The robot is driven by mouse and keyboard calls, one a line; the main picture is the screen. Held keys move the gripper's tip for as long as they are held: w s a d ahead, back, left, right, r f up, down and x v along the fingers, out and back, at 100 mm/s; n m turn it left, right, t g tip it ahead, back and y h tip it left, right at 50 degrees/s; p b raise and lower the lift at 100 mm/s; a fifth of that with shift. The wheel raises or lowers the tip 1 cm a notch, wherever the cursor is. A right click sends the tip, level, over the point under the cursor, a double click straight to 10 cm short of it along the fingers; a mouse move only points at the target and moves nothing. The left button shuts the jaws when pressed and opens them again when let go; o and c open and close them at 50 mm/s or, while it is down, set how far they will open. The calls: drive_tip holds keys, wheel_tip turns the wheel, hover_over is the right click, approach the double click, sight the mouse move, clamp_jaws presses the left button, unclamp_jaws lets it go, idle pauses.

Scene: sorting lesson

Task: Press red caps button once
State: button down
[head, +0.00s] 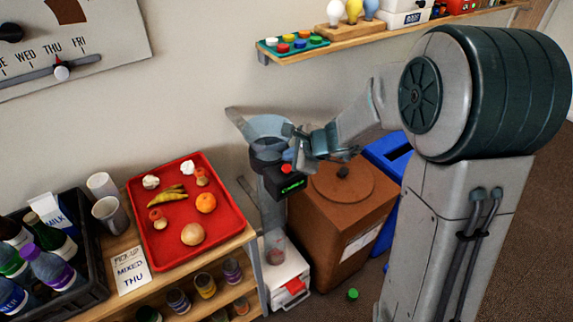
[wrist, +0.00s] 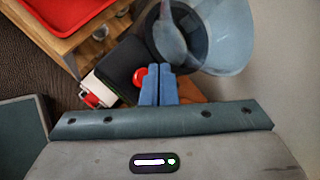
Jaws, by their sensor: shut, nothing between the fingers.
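The red button (head: 287,168) sits on a dark box (head: 267,178) with a small green-lit display (head: 291,185), below a grey funnel (head: 262,127). In the wrist view the red button (wrist: 139,76) shows just left of my fingertips, partly covered by them. My gripper (head: 298,166) is shut and empty, with its fingers close by the button in the head view. In the wrist view the blue fingers of my gripper (wrist: 159,70) are together. I cannot tell whether they touch the button. The funnel (wrist: 228,35) is right of the fingers there.
A brown bin (head: 330,235) stands right of the dispenser, with a blue bin (head: 391,152) behind it. A red tray (head: 222,226) of food lies on the wooden table at left, beside a black crate (head: 95,260) of bottles. A green cap (head: 352,294) lies on the floor.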

wheel_tip(320, 180, up, 4)
drive_tip(key=p, duration=0.3)
drive_tip(key=shift+r, duration=0.1)
idle(0.4)
drive_tip(key=s+d+r+n+g+h, duration=0.1)
drive_tip(key=s+d+r+n+h, duration=0.1)
drive_tip(key=s+d+n, duration=0.3)
drive_tip(key=s+d+r+n+g+h, duration=0.1)
drive_tip(key=s+d+r+n+h, duration=0.1)
drive_tip(key=s+n, duration=0.5)
drive_tip(key=s+d+r+n+g+h, duration=0.1)
drive_tip(key=s+d+n, duration=0.4)
drive_tip(key=s, duration=0.8)
wheel_tip(320, 180, up, 3)
drive_tip(key=d+h, duration=0.1)
drive_tip(key=d, duration=0.1)
drive_tip(key=shift+d+f+n+h, duration=0.15)
drive_tip(key=shift+d+n+h, duration=0.15)
drive_tip(key=shift+d+n, duration=0.1)
